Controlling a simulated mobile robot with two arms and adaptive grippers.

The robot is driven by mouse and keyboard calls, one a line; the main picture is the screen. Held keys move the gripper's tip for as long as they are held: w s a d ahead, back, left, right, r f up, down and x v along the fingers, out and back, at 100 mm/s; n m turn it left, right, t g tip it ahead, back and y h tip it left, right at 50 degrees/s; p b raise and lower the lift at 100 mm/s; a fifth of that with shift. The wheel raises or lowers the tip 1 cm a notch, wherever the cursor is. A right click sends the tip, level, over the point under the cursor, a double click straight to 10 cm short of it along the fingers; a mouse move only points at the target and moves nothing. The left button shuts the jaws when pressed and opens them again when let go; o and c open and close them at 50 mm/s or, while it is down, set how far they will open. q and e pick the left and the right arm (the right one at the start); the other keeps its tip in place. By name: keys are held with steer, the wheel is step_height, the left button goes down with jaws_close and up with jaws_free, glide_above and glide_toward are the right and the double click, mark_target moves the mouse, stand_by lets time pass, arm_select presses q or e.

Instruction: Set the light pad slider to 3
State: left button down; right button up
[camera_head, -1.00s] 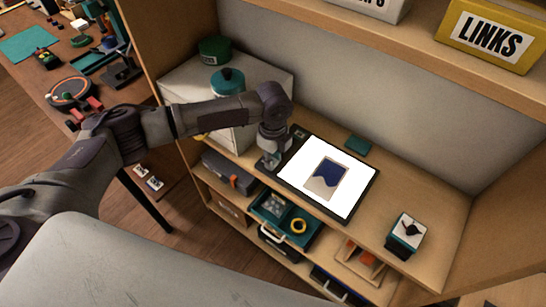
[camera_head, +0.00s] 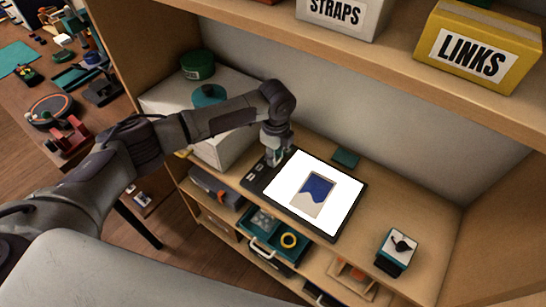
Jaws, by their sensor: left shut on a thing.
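The light pad (camera_head: 346,213) lies on the shelf top, its white panel lit, with a blue and beige card (camera_head: 313,196) on it. A dark control strip (camera_head: 257,178) runs along its left side, with small light marks on it. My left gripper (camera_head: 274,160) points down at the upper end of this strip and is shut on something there. The slider knob is too small and too covered by the gripper to make out, so its setting cannot be read. My right gripper is not in view.
A white cabinet (camera_head: 160,98) with green and teal round tins stands behind my left arm. A small teal stand with a watch-like top (camera_head: 396,250) is at the right. A teal block (camera_head: 345,158) lies behind the pad. An upper shelf holds labelled boxes (camera_head: 478,45).

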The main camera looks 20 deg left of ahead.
arm_select(q)
steer(key=shift+w+r, duration=0.2)
steer(key=c, duration=1)
jaws_free()
steer(key=shift+w+d, duration=0.1)
steer(key=shift+o, duration=0.2)
steer(key=shift+f, duration=0.1)
steer(key=shift+r, duration=4)
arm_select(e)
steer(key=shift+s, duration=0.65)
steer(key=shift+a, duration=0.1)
